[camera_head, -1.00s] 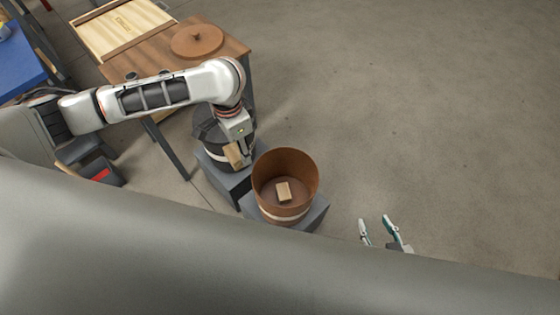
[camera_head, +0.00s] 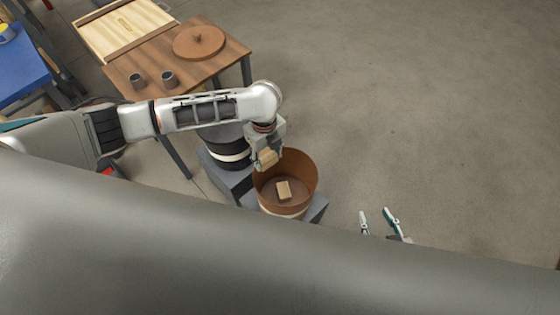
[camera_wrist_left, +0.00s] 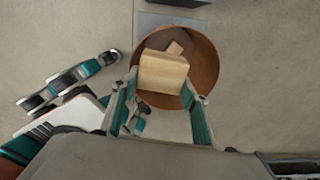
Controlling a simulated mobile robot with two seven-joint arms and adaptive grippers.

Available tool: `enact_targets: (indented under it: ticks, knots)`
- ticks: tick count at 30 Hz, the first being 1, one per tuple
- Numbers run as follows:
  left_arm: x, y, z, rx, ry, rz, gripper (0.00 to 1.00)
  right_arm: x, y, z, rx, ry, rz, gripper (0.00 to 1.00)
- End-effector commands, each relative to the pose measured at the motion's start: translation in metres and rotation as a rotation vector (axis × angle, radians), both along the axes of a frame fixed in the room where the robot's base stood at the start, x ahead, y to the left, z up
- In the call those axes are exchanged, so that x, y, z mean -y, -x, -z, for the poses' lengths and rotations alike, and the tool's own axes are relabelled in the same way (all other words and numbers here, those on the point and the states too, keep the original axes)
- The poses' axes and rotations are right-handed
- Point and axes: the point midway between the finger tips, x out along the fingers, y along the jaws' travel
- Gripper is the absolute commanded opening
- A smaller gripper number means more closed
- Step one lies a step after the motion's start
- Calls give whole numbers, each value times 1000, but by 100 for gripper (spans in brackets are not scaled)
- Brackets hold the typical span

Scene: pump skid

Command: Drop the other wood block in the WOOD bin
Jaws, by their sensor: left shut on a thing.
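My left gripper (camera_head: 266,158) is shut on a wood block (camera_head: 267,158) at the left rim of the brown round bin (camera_head: 300,166). In the left wrist view the held block (camera_wrist_left: 163,72) sits between the fingers (camera_wrist_left: 160,105), with the bin (camera_wrist_left: 204,62) below it. Another wood block (camera_head: 284,190) lies on the bin floor; part of it shows behind the held block in the wrist view (camera_wrist_left: 175,48). No label can be read on the bin. My right gripper (camera_head: 378,222) is open and empty, to the right of the bin.
A dark bin (camera_head: 226,148) on a grey stand is left of the brown bin, partly behind my left arm.

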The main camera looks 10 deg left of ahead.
Motion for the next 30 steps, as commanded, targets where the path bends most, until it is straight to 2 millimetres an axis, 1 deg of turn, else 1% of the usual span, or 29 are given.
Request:
enact_targets:
  ticks: [1, 9, 15, 18, 23, 26, 30]
  knots:
    - [5, 0, 2, 1, 1, 72, 23, 0, 0, -3, 1, 0, 0, 40]
    - [23, -2, 17, 12, -3, 480, 23, 0, -1, -11, 1, 0, 1, 40]
    - [33, -3, 25, 17, -8, 723, 23, 0, -1, -15, 1, 1, 0, 40]
    - [36, -3, 28, 18, -9, 800, 23, 0, -1, -16, 1, 1, 0, 40]
    - [38, -3, 31, 20, -11, 857, 23, 0, -1, -15, 1, 1, 0, 40]
    - [38, -3, 35, 20, -11, 863, 23, 0, 0, -12, 1, 0, 1, 40]
    - [38, -3, 43, 20, -11, 862, 23, 0, 0, -1, -1, 0, 0, 40]
